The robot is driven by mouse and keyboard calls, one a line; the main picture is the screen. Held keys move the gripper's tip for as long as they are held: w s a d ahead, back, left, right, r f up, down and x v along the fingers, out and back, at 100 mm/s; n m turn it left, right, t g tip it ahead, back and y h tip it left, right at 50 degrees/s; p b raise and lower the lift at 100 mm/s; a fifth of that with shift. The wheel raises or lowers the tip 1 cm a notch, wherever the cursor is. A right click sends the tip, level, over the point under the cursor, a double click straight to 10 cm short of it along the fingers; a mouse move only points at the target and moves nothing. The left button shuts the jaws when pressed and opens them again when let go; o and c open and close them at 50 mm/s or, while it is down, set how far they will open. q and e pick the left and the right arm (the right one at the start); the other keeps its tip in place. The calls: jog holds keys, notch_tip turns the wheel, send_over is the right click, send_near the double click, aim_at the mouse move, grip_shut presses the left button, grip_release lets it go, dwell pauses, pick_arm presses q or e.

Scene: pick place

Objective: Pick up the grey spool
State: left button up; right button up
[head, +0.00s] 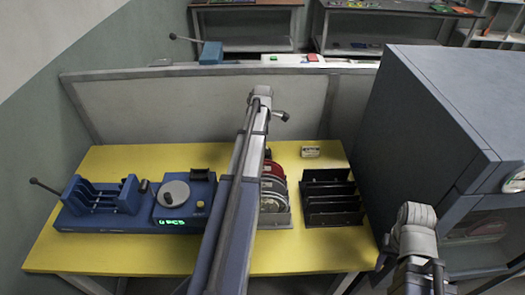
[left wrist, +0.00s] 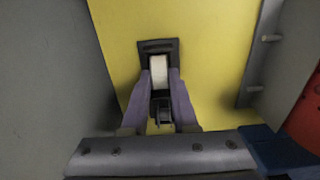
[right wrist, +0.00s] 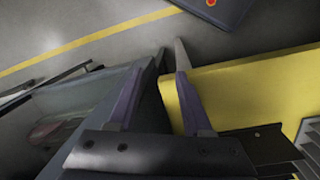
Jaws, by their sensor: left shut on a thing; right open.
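The grey spool (left wrist: 159,66) shows pale grey in the left wrist view, in front of a dark holder (left wrist: 157,45) over the yellow table. My left gripper (left wrist: 159,78) is shut on it, one finger on each side. I cannot tell whether the spool is clear of the holder. In the head view my left arm hides the spool and most of the left gripper. My right gripper (right wrist: 171,55) is open and empty, beyond the right edge of the table.
The yellow table (head: 120,255) bears a blue device (head: 180,205) at left, a rack of discs (head: 273,200) and an empty black rack (head: 330,198). A small box (head: 310,152) lies near the back. A large grey cabinet (head: 430,110) stands at right. A low partition (head: 170,105) runs behind.

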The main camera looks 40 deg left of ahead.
pick_arm(q)
grip_shut()
jog(key=shift+r, duration=0.1)
notch_tip(320, 180, up, 10)
jog(key=p, duration=1)
